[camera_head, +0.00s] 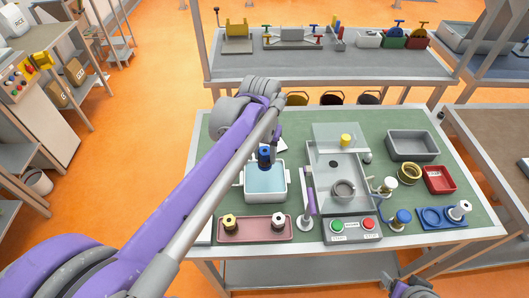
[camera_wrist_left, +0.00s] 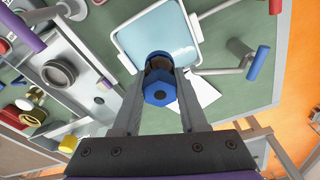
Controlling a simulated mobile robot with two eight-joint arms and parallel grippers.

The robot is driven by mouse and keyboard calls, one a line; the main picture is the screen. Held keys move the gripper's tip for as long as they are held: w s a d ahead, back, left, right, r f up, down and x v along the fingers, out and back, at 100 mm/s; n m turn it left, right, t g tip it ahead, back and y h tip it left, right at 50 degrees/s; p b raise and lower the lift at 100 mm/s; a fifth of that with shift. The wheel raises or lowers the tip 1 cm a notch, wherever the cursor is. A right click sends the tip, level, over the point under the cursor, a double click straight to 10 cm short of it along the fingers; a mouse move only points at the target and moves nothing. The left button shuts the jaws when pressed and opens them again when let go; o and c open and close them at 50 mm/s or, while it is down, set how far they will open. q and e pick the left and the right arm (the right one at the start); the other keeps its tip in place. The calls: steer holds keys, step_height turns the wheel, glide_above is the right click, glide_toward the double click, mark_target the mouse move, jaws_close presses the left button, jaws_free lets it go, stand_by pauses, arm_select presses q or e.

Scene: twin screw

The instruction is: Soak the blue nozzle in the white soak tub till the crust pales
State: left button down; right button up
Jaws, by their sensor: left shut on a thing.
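The blue nozzle (camera_head: 265,153) is held in my left gripper (camera_head: 272,142), which is shut on it. In the left wrist view the nozzle (camera_wrist_left: 160,92) sits between the two fingertips, with a dark brown crusted part (camera_wrist_left: 158,64) at its tub-side end. The white soak tub (camera_head: 284,191) holds pale blue liquid and also shows in the left wrist view (camera_wrist_left: 116,42). The nozzle is over the tub's far edge; it appears above the liquid. My right gripper (camera_head: 410,289) is partly in view at the bottom edge; its jaws are unclear.
A pink tray (camera_head: 256,231) with two nozzle-like parts lies in front of the tub. To the right stand a grey machine (camera_head: 321,205) with green and red buttons, a grey bin (camera_head: 411,145), a red tray (camera_head: 439,179) and a blue holder (camera_head: 443,218).

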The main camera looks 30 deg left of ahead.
mark_target(265, 167)
arm_select(q)
steer(key=shift+s+f+b, duration=0.1)
steer(key=shift+f+b, duration=1.3)
steer(key=shift+f, duration=1.4)
steer(key=shift+f+b, duration=1.25)
steer(key=shift+f, duration=1)
arm_select(e)
steer(key=s+f, duration=0.3)
steer(key=f, duration=0.4)
steer(key=shift+f+g, duration=0.3)
steer(key=shift+g, duration=0.1)
arm_select(q)
steer(key=shift+r, duration=0.1)
arm_select(e)
steer(key=shift+r, duration=0.15)
arm_select(q)
steer(key=shift+r+p, duration=2.45)
steer(key=shift+r, duration=1.65)
arm_select(e)
step_height(265, 167, up, 6)
steer(key=w, duration=0.2)
steer(key=shift+w+r+t, duration=0.25)
steer(key=shift+w+t, duration=0.05)
